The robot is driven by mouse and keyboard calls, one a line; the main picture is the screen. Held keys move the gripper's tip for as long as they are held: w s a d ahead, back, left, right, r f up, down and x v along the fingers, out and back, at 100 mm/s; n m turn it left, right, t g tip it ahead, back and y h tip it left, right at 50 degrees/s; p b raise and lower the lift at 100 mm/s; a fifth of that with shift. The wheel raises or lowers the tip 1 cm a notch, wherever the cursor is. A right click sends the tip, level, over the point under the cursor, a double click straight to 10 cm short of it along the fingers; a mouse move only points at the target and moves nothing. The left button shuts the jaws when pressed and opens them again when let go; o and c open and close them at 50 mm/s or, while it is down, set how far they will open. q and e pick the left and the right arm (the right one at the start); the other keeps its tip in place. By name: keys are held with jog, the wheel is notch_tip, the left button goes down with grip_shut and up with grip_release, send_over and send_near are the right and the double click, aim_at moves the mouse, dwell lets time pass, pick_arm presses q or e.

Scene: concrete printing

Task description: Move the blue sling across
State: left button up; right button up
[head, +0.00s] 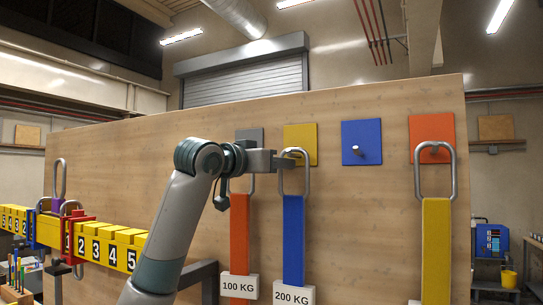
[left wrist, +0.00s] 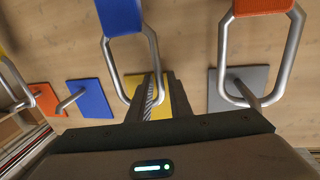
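The blue sling (head: 293,235) hangs by its metal ring (head: 307,172) in front of the yellow square (head: 301,140), with a 200 KG tag (head: 293,294) below. My left gripper (head: 290,160) is at the upper part of this ring. The yellow square's peg is hidden by the gripper. The blue square (head: 361,142) has a bare peg. My right gripper is out of view.
An orange sling (head: 239,235) with a 100 KG tag hangs close left, its ring on the grey square's peg (left wrist: 245,92). A yellow sling (head: 436,240) hangs from the orange square (head: 432,132) at right. A numbered yellow beam (head: 108,243) stands at left.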

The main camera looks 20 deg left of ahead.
pick_arm(q)
jog(key=shift+w, duration=0.2)
jog(key=shift+c, duration=0.6)
grip_shut()
jog(key=shift+r, duration=0.1)
jog(key=shift+r, duration=0.1)
jog(key=shift+r, duration=0.9)
jog(key=shift+s, duration=0.1)
